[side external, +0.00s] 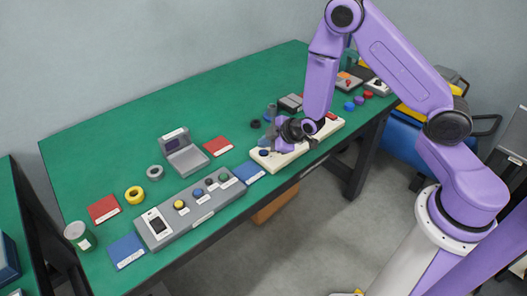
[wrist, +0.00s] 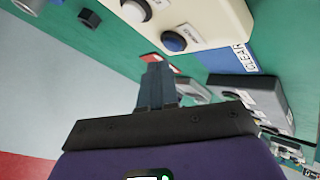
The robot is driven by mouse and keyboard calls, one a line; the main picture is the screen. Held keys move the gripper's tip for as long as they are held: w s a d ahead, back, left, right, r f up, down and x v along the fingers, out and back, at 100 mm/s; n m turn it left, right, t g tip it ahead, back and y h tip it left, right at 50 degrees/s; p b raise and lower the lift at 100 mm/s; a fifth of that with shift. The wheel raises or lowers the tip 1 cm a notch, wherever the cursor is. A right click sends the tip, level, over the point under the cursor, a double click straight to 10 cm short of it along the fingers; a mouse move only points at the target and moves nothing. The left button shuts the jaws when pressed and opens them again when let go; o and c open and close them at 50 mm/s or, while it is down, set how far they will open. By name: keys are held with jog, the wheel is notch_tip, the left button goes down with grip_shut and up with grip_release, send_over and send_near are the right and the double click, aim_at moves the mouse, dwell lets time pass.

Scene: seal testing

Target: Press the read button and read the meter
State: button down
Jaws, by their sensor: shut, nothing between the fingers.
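My gripper (side external: 273,138) is at the cream box (side external: 284,159) near the table's front edge; the wrist view shows its dark fingers (wrist: 157,85) together and empty. I cannot tell if they touch the box. The cream box (wrist: 225,22) has a dark blue button (side external: 263,153), also in the wrist view (wrist: 173,41), and a paler round button (wrist: 135,11). Their labels are not readable, so I cannot tell which is the read button. A long grey panel (side external: 203,211) has a small display (side external: 156,222) and several coloured buttons. No reading is legible. My arm hides part of the cream box.
A grey device with a raised lid (side external: 184,155) stands behind the panel. The table's back left (side external: 130,130) is clear.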

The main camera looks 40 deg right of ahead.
aim_at(266, 153)
jog(key=shift+f, duration=0.1)
dwell(0.3)
jog(key=shift+f, duration=0.35)
jog(key=shift+f, duration=0.35)
dwell(0.6)
jog(key=shift+r, duration=0.15)
dwell(0.3)
jog(key=shift+r, duration=0.65)
jog(key=shift+r, duration=0.1)
jog(key=shift+r, duration=2.4)
